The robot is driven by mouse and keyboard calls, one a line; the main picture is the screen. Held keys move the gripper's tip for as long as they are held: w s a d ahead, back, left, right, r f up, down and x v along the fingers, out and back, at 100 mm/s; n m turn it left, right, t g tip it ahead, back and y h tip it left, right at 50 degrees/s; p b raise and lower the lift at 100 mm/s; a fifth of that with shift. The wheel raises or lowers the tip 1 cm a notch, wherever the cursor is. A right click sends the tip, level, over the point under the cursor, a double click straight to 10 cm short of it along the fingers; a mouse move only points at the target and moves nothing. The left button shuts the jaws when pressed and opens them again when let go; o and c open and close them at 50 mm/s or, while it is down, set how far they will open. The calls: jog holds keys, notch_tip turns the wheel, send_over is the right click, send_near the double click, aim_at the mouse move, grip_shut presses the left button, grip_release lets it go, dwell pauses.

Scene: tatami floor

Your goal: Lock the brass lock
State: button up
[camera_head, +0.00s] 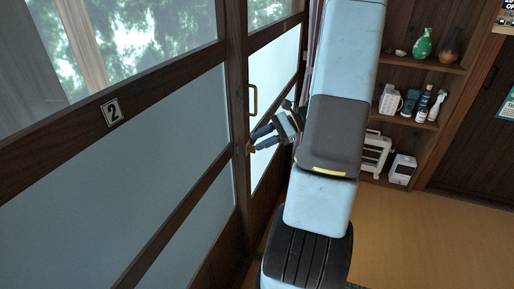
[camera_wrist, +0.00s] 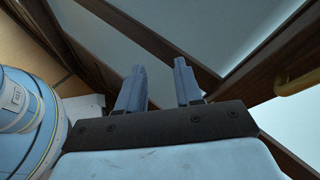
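The brass lock (camera_head: 250,147) is a small golden piece on the dark wooden stile of the sliding door, below a brass pull handle (camera_head: 252,100). My gripper (camera_head: 255,141) is beside the lock in the head view, its two blue-grey fingers pointing left at the stile. The lower fingertip looks close to the lock; I cannot tell if they touch. In the wrist view the fingers (camera_wrist: 160,66) stand apart with nothing visible between them. I cannot make out the lock there; a brass handle shows at the right edge (camera_wrist: 298,82).
A wooden shelf (camera_head: 415,66) with vases and bottles stands at the back right. The tatami floor (camera_head: 400,240) at the lower right is clear.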

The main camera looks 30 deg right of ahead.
aim_at(253, 149)
jog(key=d+f+m+t+h, duration=0.1)
jog(key=d+f+m+t, duration=0.95)
jog(key=d+f, duration=0.2)
jog(key=x, duration=1.3)
jog(key=shift+r, duration=0.15)
jog(key=shift+w+g, duration=0.1)
jog(key=shift+g, duration=0.15)
jog(key=shift+c, duration=0.4)
grip_shut()
